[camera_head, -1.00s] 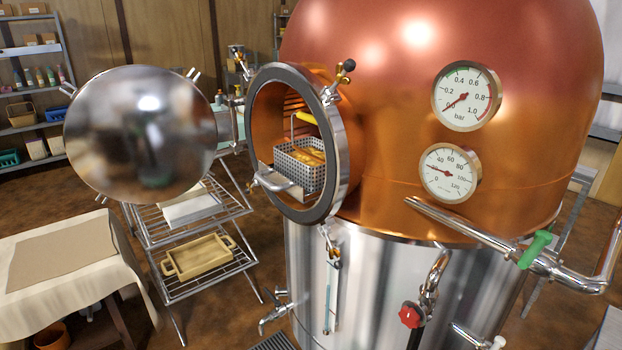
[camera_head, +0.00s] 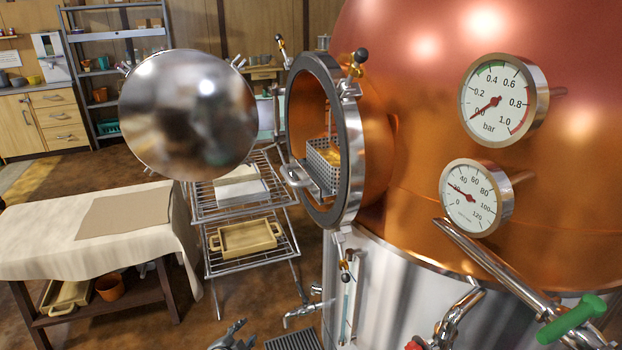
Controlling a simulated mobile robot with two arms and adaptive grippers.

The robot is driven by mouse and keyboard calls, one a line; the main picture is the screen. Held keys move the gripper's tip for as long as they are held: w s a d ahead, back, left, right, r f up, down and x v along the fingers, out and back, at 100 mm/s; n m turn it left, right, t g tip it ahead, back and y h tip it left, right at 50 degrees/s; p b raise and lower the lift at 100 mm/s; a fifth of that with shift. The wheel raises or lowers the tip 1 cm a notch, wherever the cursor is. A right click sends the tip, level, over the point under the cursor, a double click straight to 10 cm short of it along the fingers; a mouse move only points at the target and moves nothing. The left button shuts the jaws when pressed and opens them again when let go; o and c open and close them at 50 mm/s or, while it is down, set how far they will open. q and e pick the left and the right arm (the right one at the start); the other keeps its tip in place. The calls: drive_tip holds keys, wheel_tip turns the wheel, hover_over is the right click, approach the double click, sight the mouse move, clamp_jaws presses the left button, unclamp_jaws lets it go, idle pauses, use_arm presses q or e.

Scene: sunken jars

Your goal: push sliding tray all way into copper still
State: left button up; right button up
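The copper still (camera_head: 400,130) has a round open port with a dark gasket ring (camera_head: 348,150). Inside the port the sliding tray (camera_head: 298,176) shows by its front edge and metal handle, which sits at the port's lower left rim. A perforated metal basket (camera_head: 322,164) with yellowish contents stands on the tray. The tray's rear part is hidden inside the still. My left gripper (camera_head: 240,335) just shows at the bottom edge, low and left of the port, apart from the tray. Its fingers are too small and cut off to judge. My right gripper is out of view.
The round polished door (camera_head: 188,115) hangs open left of the port. A wire rack (camera_head: 250,206) with a tan tray (camera_head: 247,239) stands below it. A cloth-covered table (camera_head: 60,255) is at left. Gauges (camera_head: 500,100) and a green-handled pipe (camera_head: 572,318) are at right.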

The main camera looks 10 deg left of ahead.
use_arm(q)
drive_tip(key=w+d+r+m+t+h, duration=0.1)
drive_tip(key=w+r+m+t, duration=0.15)
drive_tip(key=r, duration=0.65)
drive_tip(key=w+d+r+m+t, duration=0.15)
drive_tip(key=w+r, duration=0.25)
drive_tip(key=r, duration=0.6)
drive_tip(key=m+t+h, duration=0.2)
drive_tip(key=m+t, duration=0.1)
drive_tip(key=m, duration=0.1)
approach(287, 173)
drive_tip(key=w, duration=0.3)
drive_tip(key=w+d+p, duration=0.1)
drive_tip(key=w, duration=0.5)
drive_tip(key=shift+w+d+r, duration=0.15)
drive_tip(key=shift+w+d, duration=0.15)
drive_tip(key=shift+w, duration=0.05)
clamp_jaws()
